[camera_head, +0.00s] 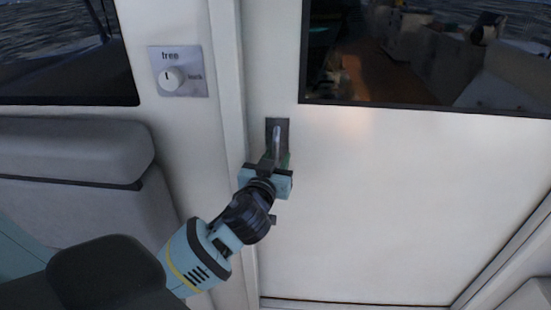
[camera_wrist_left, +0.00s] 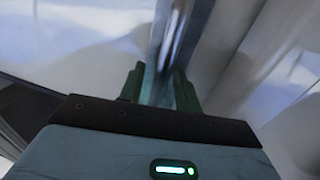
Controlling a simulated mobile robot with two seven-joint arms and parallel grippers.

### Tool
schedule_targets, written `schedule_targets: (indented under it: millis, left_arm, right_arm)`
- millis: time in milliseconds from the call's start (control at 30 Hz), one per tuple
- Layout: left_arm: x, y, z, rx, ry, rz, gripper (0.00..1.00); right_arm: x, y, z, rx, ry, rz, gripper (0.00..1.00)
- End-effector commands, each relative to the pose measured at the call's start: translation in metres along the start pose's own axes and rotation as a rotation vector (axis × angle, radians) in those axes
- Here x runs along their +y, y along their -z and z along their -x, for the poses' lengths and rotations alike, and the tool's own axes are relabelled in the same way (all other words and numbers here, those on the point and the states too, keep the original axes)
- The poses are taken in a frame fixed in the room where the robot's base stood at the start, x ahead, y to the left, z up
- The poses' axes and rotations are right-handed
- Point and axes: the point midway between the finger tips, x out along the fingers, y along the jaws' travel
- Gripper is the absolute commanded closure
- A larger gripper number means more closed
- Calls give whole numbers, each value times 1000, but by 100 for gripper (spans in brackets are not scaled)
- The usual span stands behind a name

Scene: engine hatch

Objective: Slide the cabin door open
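The cabin door (camera_head: 390,200) is a white panel with a dark-framed window in its upper part. Its upright metal handle (camera_head: 276,138) sits on a dark plate near the door's left edge. My left gripper (camera_head: 275,160) is at the lower end of the handle, with green fingers on either side of it. In the left wrist view the handle (camera_wrist_left: 170,50) runs between the two fingers (camera_wrist_left: 160,88). The fingers are fairly close together, but whether both press on the handle is unclear. My right gripper is in neither view.
A lock plate (camera_head: 179,71) with a white knob, marked "free" and another blurred word, is on the wall left of the door. A white frame post (camera_head: 229,90) stands along the door's left edge. A grey padded seat (camera_head: 75,160) is at left.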

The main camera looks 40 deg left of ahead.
Motion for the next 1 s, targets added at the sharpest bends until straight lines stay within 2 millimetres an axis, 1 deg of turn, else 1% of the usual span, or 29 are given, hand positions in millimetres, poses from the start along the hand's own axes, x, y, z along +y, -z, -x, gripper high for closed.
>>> schedule_targets:
  millis: [300,500,567,1000]
  left_arm:
    - [0,0,-2,-1,0,0,67]
    - [0,0,-2,-1,0,0,93]
    - [0,0,-2,-1,0,0,100]
    - [1,-1,-4,-1,0,2,100]
  right_arm:
    - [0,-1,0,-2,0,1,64]
    - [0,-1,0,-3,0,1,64]
    - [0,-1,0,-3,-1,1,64]
    - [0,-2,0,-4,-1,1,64]
